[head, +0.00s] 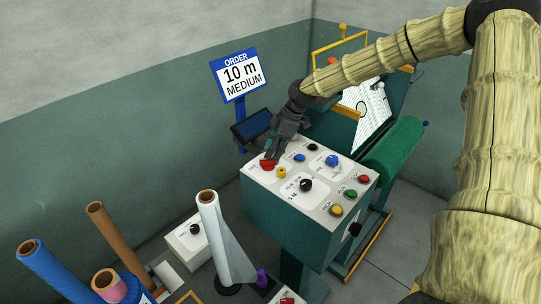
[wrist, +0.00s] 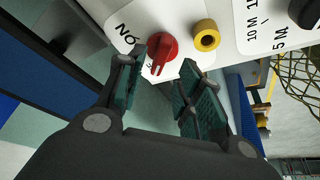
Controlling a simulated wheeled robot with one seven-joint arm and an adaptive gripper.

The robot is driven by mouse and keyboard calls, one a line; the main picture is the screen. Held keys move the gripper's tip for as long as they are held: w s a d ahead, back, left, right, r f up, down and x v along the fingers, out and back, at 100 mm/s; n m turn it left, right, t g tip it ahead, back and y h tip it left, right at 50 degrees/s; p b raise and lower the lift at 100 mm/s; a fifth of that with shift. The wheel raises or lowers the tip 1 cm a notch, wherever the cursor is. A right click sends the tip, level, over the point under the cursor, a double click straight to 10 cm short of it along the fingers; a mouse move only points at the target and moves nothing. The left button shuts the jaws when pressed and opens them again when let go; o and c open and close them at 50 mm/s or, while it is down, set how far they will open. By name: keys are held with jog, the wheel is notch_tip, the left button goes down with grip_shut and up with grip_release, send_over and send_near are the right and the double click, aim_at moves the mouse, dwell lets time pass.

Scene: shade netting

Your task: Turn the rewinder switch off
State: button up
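In the head view the red knob (head: 267,166) is at the panel's left corner, partly covered by my gripper (head: 274,152). In the wrist view my gripper (wrist: 160,78) is open, with one fingertip on each side of the knob's near end. Nothing is held between the fingers. I cannot tell whether either finger touches the knob. The rest of its label is hidden.
A yellow ring button (wrist: 207,36) is close to the right finger. The panel (head: 327,211) carries several more knobs and coloured buttons. A blue order sign (head: 241,76) and dark screen (head: 252,127) stand behind. Film rolls, such as the white one (head: 223,240), stand at front left.

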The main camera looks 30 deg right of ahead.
jog(key=v, duration=0.8)
dwell(0.5)
